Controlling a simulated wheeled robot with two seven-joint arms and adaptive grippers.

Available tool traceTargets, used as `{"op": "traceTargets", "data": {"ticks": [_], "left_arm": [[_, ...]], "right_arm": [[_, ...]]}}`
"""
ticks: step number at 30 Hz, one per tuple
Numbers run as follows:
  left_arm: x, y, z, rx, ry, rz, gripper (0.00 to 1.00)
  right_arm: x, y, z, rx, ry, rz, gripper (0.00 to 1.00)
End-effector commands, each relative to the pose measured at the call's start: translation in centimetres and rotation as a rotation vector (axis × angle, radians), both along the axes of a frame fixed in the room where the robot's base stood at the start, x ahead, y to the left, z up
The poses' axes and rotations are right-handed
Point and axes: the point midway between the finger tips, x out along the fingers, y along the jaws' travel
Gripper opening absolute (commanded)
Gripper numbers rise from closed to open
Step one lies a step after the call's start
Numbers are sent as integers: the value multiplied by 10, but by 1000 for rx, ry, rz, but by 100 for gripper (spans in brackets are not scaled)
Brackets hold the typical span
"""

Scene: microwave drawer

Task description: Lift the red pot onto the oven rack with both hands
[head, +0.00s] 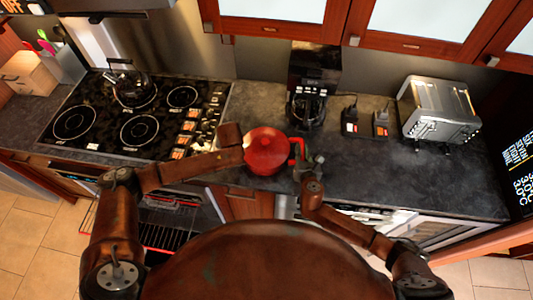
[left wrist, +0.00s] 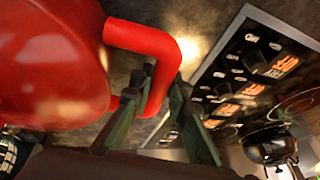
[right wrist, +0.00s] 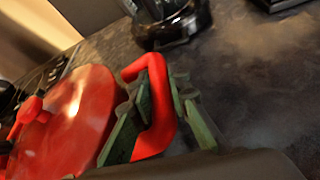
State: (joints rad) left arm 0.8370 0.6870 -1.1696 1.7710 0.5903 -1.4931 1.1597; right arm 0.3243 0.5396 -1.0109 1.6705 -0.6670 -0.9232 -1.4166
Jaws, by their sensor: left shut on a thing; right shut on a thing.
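The red pot (head: 265,152) with its lid is between my two arms at the counter's front edge. I cannot tell whether it touches the counter. My right gripper (head: 308,163) is shut on the pot's right handle, and the right wrist view shows its green fingers around the red handle (right wrist: 158,105). In the left wrist view my left gripper (left wrist: 145,105) is shut on the other red handle (left wrist: 155,50); in the head view my arm hides that grip. The oven rack (head: 165,235) shows low at the left, below the stove, partly hidden by my body.
A black stove top (head: 135,115) with a kettle (head: 130,85) is at the left. A coffee maker (head: 308,100) stands behind the pot. A silver toaster (head: 437,108) is at the right. The counter (head: 420,170) right of the pot is mostly clear.

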Motion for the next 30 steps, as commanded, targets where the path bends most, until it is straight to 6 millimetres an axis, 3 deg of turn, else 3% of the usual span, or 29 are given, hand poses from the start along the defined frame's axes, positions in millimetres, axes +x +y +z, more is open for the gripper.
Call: {"op": "traceTargets", "data": {"ticks": [17, 30], "left_arm": [[0, 0, 0, 0, 0, 0, 0], [3, 0, 15, -1, -8, -1, 0]], "right_arm": [[0, 0, 0, 0, 0, -1, 0], [2, 0, 16, 1, -9, 1, 0]]}}
